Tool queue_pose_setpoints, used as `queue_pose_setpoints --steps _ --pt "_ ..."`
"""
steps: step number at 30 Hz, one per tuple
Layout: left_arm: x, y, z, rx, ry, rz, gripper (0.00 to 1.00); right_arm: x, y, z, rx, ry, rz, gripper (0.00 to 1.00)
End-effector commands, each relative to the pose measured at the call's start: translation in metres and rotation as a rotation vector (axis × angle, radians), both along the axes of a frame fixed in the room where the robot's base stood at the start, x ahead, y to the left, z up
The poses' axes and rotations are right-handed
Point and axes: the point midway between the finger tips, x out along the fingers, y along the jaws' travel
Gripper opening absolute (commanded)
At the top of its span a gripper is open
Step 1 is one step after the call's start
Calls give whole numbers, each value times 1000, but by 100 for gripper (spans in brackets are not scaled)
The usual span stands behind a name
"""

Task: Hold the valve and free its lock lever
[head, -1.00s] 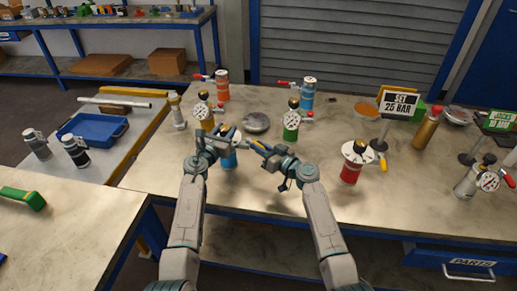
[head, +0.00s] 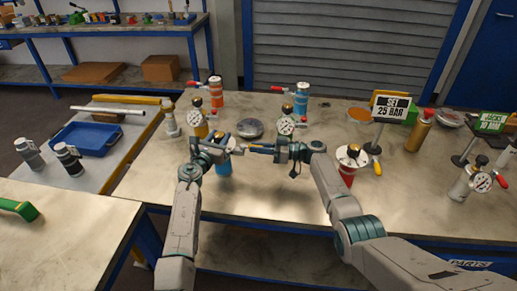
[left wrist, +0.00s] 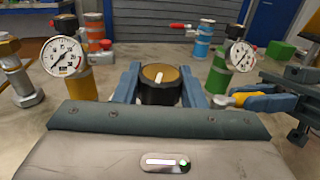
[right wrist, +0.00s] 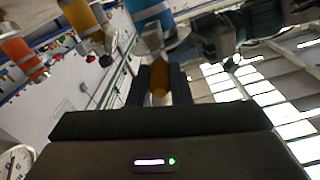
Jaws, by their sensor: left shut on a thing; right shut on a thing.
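The valve (left wrist: 160,74) has a dark round body and a brass top with a white mark. It sits on a blue vessel (head: 223,169), which stands upright on the bench. My left gripper (head: 229,146) is shut on the valve, one finger on each side in the left wrist view. My right gripper (head: 250,148) comes in from the right and is shut on the yellow lock lever (right wrist: 158,78). In the left wrist view yellow shows between its blue fingers (left wrist: 262,104), beside the valve. My fingers hide most of the lever and where it joins the valve.
Behind the grippers stand a yellow vessel (head: 199,129) and a green vessel (head: 285,139), both with gauges. A red vessel (head: 347,175) stands close to my right arm. A grey disc (head: 249,128) lies behind. The front bench strip (head: 270,205) is clear.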

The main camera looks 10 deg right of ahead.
Motion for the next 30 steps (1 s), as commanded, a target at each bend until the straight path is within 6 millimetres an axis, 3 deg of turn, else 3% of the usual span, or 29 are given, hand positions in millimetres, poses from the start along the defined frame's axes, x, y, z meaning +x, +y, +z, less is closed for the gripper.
queue_pose_setpoints --steps 13,14,17,26,30 --pt "0 -2 1 -7 2 -3 0 -1 2 -2 2 5 12 0" --pt "0 -2 1 -7 2 -3 0 -1 2 -2 2 5 12 22" --pt "0 -2 1 -6 1 -3 0 -1 2 -2 2 5 11 40" --pt "0 -1 1 -4 0 -1 0 0 1 1 1 2 9 40" --pt "0 0 1 -2 0 0 0 0 0 12 0 -1 10 40"
